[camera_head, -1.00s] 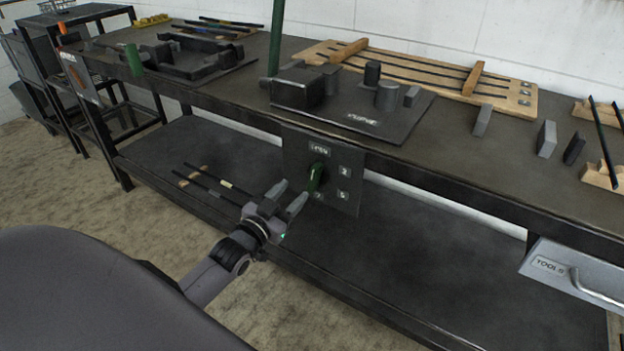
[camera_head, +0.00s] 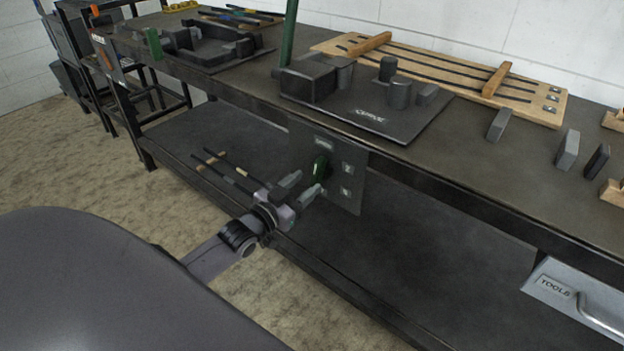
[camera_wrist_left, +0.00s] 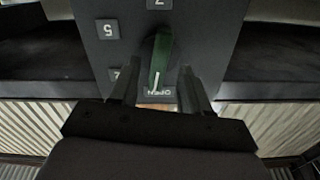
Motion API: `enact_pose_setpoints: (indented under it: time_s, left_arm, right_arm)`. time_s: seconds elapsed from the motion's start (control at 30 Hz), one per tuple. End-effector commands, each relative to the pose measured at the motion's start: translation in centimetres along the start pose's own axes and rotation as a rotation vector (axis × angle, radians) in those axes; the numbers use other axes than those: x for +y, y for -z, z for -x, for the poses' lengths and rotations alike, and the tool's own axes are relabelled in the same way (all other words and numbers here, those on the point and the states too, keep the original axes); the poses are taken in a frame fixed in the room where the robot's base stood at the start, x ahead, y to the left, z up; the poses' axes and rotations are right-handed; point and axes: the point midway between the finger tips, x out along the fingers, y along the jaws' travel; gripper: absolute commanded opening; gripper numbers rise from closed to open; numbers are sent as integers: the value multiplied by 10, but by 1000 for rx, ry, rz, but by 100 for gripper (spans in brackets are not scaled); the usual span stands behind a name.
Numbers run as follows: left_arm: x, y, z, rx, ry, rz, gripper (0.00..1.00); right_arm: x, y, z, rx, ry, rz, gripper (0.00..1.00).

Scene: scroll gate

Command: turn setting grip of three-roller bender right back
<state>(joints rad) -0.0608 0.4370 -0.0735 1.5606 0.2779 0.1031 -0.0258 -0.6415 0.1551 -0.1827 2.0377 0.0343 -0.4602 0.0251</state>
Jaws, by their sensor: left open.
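The green setting grip (camera_head: 319,168) sits on a dark panel (camera_head: 350,180) hung from the front edge of the bench, below the three-roller bender (camera_head: 372,105). In the left wrist view the grip (camera_wrist_left: 160,60) stands nearly upright, its white line near the "OPEN" label. Other labels with numbers show around it. My left gripper (camera_head: 306,186) is open just in front of the grip. In the left wrist view its fingers (camera_wrist_left: 158,92) stand apart on either side of the grip's lower end. I cannot tell whether they touch it. My right gripper is not in view.
The bench top (camera_head: 460,140) carries a wooden rack (camera_head: 440,75) and several small grey blocks. A green lever (camera_head: 290,35) rises beside the bender. A lower shelf (camera_head: 420,250) runs behind the panel. A grey tool drawer (camera_head: 560,285) hangs at right.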

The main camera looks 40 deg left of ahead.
Motion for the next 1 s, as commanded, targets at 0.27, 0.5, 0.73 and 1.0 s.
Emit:
enact_pose_setpoints:
  time_s: [0.27,0.5,0.73,1.0]
  left_arm:
    - [0,-1,-29,0,0,0,47]
    - [0,0,-35,-1,0,0,47]
    - [0,0,-34,-1,0,0,31]
    - [0,0,-34,-1,0,10,0]
  right_arm:
    - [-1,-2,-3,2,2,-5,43]
    - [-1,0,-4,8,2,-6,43]
    - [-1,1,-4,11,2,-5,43]
    - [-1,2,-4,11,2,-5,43]
